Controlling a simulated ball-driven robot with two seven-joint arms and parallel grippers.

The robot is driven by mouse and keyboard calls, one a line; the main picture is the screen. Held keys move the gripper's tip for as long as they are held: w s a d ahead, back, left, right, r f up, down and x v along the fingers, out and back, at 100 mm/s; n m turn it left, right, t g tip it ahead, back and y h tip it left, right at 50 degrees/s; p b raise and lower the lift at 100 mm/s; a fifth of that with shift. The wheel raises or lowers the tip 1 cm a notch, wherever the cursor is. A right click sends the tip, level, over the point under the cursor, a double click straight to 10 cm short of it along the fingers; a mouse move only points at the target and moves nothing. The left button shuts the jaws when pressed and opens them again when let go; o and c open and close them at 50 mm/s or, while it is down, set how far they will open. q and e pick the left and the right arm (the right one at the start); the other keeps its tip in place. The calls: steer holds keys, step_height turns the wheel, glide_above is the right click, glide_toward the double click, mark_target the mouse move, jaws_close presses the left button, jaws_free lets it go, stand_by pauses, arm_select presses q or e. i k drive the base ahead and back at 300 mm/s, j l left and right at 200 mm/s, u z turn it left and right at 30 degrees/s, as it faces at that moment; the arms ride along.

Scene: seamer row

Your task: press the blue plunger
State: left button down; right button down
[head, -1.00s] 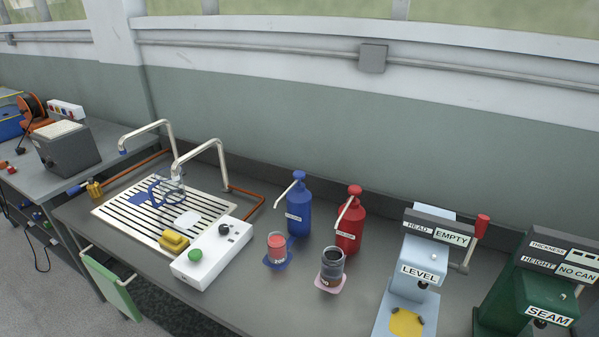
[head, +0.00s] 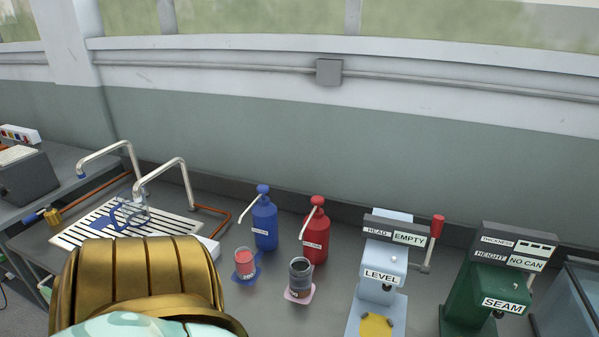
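The blue pump bottle (head: 265,224) stands upright at the back of the bench in the head view. Its blue plunger (head: 263,190) is up on top, with a pale spout pointing left and forward. A can with red contents (head: 245,262) stands below the spout on a blue mat (head: 247,277). A large gold and pale green part of my own body covers the lower left. It hides the front of the bench and is apart from the bottle in the picture. Neither gripper's fingers show.
A red pump bottle (head: 315,236) stands right of the blue one, with a dark-filled can (head: 300,276) on a pink mat before it. A light blue LEVEL machine (head: 383,266) and a green SEAM machine (head: 490,290) stand right. A slatted drainer (head: 80,232) with curved taps is left.

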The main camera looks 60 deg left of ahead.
mark_target(262, 189)
steer(key=k+j, duration=0.2)
steer(key=j, duration=0.15)
steer(key=k+j, duration=0.2)
steer(key=j, duration=0.2)
steer(key=k+j, duration=0.45)
steer(key=j, duration=0.25)
